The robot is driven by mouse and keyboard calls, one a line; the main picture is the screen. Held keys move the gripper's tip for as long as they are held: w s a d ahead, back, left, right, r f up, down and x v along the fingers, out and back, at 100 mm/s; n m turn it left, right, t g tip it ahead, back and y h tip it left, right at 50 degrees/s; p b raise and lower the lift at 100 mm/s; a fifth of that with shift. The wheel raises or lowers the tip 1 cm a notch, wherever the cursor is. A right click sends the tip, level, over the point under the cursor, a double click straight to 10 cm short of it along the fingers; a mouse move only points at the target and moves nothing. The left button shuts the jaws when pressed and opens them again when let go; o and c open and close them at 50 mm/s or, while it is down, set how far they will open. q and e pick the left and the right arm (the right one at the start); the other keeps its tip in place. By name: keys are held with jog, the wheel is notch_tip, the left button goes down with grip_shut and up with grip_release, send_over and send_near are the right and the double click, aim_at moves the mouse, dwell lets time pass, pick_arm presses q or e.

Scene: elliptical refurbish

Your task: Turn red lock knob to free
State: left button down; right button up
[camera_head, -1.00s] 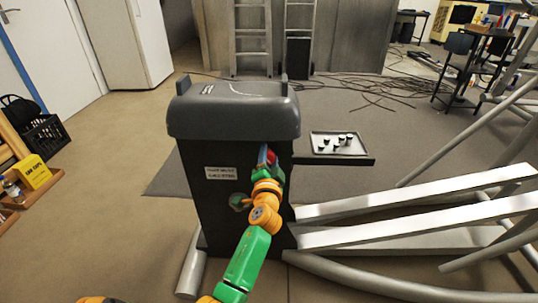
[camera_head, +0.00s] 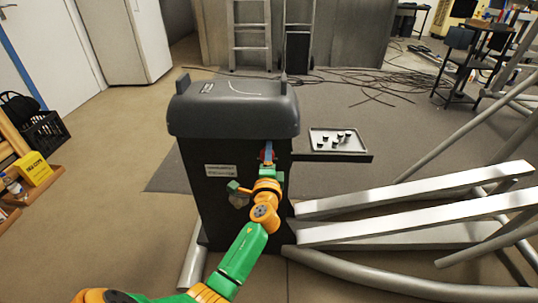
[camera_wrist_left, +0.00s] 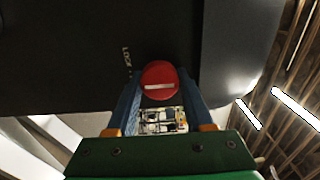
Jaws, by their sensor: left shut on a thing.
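The red lock knob (camera_wrist_left: 160,82) is a round red disc with a pale bar across its face, on the dark housing of the elliptical machine (camera_head: 232,110). In the left wrist view it sits between the two blue fingers of my left gripper (camera_wrist_left: 163,90), which is shut on it. Pale letters reading "LOCK" show beside it on the housing. My right gripper is not seen.
A tray (camera_head: 338,142) with several small dark parts juts out to the right of the housing. Silver rails (camera_head: 420,203) and tubes run off to the right. A white label (camera_head: 221,170) is on the housing.

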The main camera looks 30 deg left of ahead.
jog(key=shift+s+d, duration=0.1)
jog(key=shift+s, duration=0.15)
pick_arm(q)
jog(key=shift+c, duration=1.6)
grip_release()
jog(key=shift+a, duration=0.1)
jog(key=shift+s, duration=0.15)
jog(key=p+v, duration=0.1)
jog(key=v, duration=0.5)
jog(key=shift+s+d, duration=0.25)
jog(key=shift+d, duration=0.05)
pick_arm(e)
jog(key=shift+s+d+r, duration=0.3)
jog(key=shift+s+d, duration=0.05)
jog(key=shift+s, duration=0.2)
